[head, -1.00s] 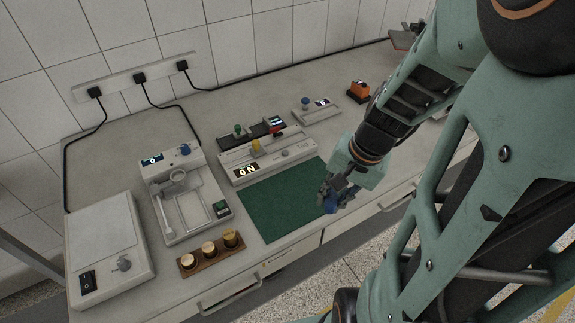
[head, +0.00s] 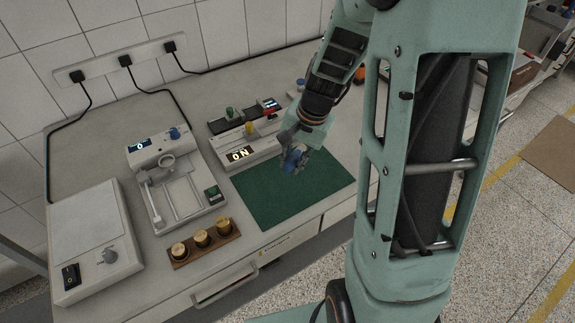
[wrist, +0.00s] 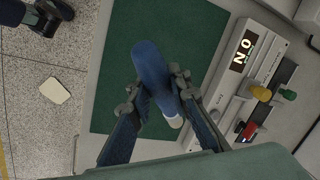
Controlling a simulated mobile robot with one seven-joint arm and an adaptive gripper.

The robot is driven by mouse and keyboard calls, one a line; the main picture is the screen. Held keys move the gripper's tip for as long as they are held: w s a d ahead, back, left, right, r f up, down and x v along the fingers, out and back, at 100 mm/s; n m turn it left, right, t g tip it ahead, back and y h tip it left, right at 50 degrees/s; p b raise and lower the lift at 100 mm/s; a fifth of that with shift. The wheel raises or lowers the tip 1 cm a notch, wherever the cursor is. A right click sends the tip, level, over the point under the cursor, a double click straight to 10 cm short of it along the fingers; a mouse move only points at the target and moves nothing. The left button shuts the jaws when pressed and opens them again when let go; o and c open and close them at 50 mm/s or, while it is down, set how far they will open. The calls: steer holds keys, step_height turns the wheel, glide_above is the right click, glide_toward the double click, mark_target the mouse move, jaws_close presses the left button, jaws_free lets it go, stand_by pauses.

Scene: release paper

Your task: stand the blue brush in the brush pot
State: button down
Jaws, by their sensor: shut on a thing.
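The blue brush (wrist: 151,72) is between my gripper's fingers (wrist: 154,101) in the wrist view, with a broad blue body and a pale tip close to the gripper. My gripper (head: 293,160) is shut on it above the green mat (head: 262,199). In the head view the brush (head: 292,157) shows only as a small blue patch at the fingers. I cannot make out a brush pot in either view; my arm hides part of the bench behind it.
A wooden rack (head: 205,245) with three round-topped pieces stands at the bench's front edge. A device with a lit display (head: 240,155) and coloured knobs stands behind the mat. A white instrument (head: 177,190) and a flat box (head: 88,235) stand left. The mat is otherwise bare.

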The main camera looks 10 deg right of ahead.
steer(key=shift+d+b+x, duration=0.2)
steer(key=shift+b+x, duration=1.15)
steer(key=shift+x, duration=0.75)
steer(key=shift+w+f, duration=0.1)
steer(key=shift+f, duration=0.15)
steer(key=c, duration=1.8)
jaws_free()
